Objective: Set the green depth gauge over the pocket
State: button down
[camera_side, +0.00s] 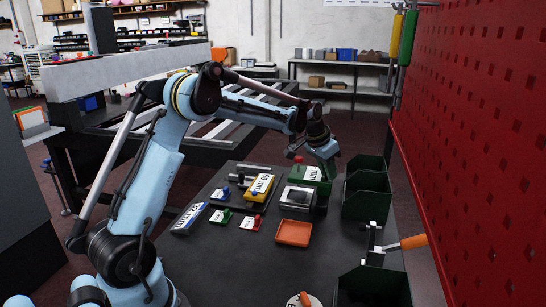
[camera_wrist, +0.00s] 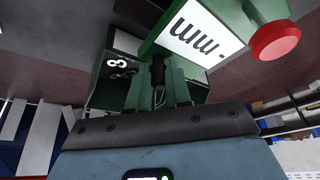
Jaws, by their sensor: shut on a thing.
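The green depth gauge (camera_side: 314,174), with a white label and red knob, is at the far side of the table. My gripper (camera_side: 329,168) is shut on its right end. In the wrist view, my gripper (camera_wrist: 165,88) closes on the green body of the gauge (camera_wrist: 222,28), with its label and red knob to the upper right. A grey metal block (camera_side: 297,198) with a dark recess, likely the pocket, is just in front of the gauge. I cannot tell whether the gauge touches the block.
A yellow gauge (camera_side: 260,187) and several small labelled pieces lie to the left. An orange tray (camera_side: 293,233) is in front. Dark green bins (camera_side: 366,205) line the right edge, beside a clamp with an orange handle (camera_side: 413,242). The front middle table is mostly clear.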

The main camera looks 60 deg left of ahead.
jog(key=shift+s+d, duration=1.4)
jog(key=c, duration=1.1)
grip_release()
jog(key=shift+o, duration=0.2)
jog(key=v, duration=1.2)
